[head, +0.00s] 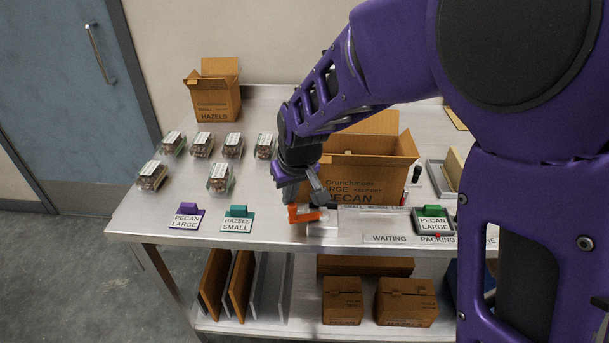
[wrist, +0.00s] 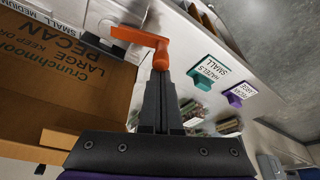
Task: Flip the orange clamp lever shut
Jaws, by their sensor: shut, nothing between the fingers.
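The orange clamp lever (head: 303,216) sits near the front edge of the steel table, beside a pale clamp base (head: 323,219). In the wrist view the lever (wrist: 140,37) has a long bar and a rounded end bent towards my fingers. My gripper (head: 318,198) points down just above and beside the lever. In the wrist view my gripper (wrist: 160,82) is shut and empty, with its tips close to the lever's rounded end. I cannot tell whether they touch it. Part of the clamp is hidden behind the lever and fingers.
An open pecan carton (head: 370,170) stands close behind the clamp. A purple label stand (head: 187,218) and teal one (head: 238,219) are left; a green-topped one (head: 432,220) is right. Several clamshells (head: 219,178) and a hazels carton (head: 215,97) stand further left.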

